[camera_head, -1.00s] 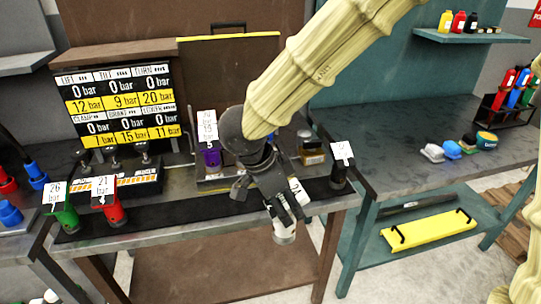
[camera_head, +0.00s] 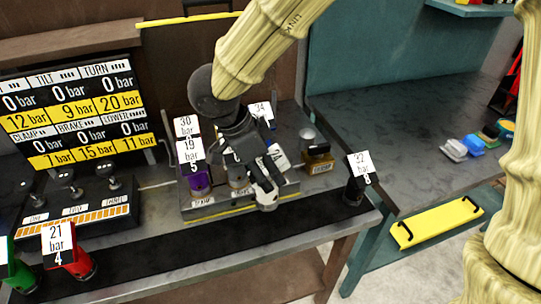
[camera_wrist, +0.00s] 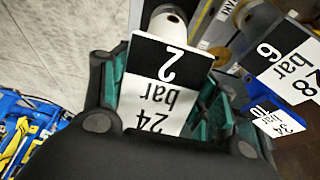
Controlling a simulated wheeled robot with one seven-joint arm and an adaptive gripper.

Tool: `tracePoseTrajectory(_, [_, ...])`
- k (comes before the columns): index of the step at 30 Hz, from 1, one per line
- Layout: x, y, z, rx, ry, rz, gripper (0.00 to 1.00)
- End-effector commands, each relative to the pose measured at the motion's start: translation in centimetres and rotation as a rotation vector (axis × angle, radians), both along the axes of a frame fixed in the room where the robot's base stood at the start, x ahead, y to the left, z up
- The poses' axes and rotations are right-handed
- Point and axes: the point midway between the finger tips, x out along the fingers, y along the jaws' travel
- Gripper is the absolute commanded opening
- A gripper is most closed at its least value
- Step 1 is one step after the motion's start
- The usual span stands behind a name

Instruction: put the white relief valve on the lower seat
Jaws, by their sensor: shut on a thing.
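The white relief valve (camera_wrist: 168,22) is between my fingers in the wrist view, with a tag reading 24 bar, 2. In the head view my gripper (camera_head: 264,188) is shut on it, over the front of the manifold block (camera_head: 230,212); only the valve's pale end (camera_head: 267,206) shows below the fingers. I cannot tell whether the valve touches the manifold.
A purple valve (camera_head: 197,182) tagged 19 bar stands left of my gripper. A black valve (camera_head: 353,192) tagged 32 bar stands right of the lower seat. A red valve (camera_head: 75,262) is at the front left. Tags 30 and 34 rise behind. The bench's dark front strip is clear mid-way.

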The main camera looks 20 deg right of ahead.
Motion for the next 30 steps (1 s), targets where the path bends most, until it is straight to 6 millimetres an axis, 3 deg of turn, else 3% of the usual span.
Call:
tracePoseTrajectory(21, [11.1,-4.8,-0.8,-0.001,-0.001,-0.003,0.00])
tracePoseTrajectory(30, [13.5,-5.9,-1.3,-0.001,-0.002,0.000,0.00])
